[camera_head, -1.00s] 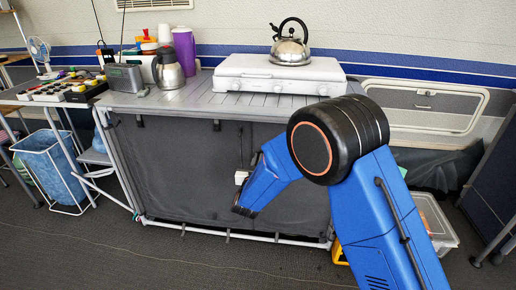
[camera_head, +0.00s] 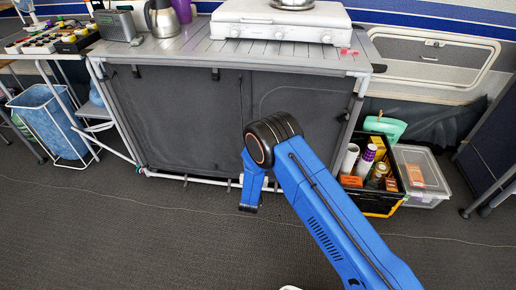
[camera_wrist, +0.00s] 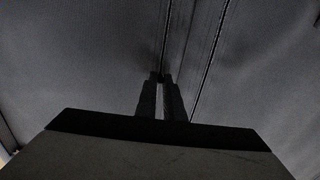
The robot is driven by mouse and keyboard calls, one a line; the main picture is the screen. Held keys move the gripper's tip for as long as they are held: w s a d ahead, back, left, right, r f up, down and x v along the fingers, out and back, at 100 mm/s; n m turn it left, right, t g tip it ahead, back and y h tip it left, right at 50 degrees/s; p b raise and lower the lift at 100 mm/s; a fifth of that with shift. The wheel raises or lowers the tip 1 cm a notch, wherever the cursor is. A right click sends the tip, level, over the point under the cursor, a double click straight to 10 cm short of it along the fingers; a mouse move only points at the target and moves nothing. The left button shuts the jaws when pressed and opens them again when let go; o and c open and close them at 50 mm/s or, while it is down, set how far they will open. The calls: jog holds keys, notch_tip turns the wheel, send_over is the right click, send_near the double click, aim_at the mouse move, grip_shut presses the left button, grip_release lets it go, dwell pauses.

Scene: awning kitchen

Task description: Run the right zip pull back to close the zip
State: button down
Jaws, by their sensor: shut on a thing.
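The dark cloth front (camera_head: 180,115) of the camping kitchen hangs under its table top in the head view. Zip lines (camera_head: 241,100) run down it right of the middle. In the wrist view, one zip line (camera_wrist: 166,35) runs up from between my fingertips, and a second dark line (camera_wrist: 207,65) runs to its right. My gripper (camera_wrist: 161,78) is shut, its two dark fingers close together at the cloth. The right zip pull is hidden between the fingers. In the head view my arm reaches the foot of the cloth; its fingers cannot be made out there.
A black crate of groceries (camera_head: 375,211) and a clear lidded box (camera_head: 427,198) stand on the floor to the right. A blue bin bag (camera_head: 48,128) hangs in a stand at the left. The stove (camera_head: 285,25) is on top. The floor in front is clear.

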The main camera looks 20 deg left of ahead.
notch_tip(320, 180, down, 20)
dwell(0.3)
jog(key=c, duration=1.9)
grip_release()
jog(key=shift+o, duration=0.2)
jog(key=shift+s, duration=0.1)
jog(key=v, duration=1.7)
jog(key=shift+s+a, duration=0.1)
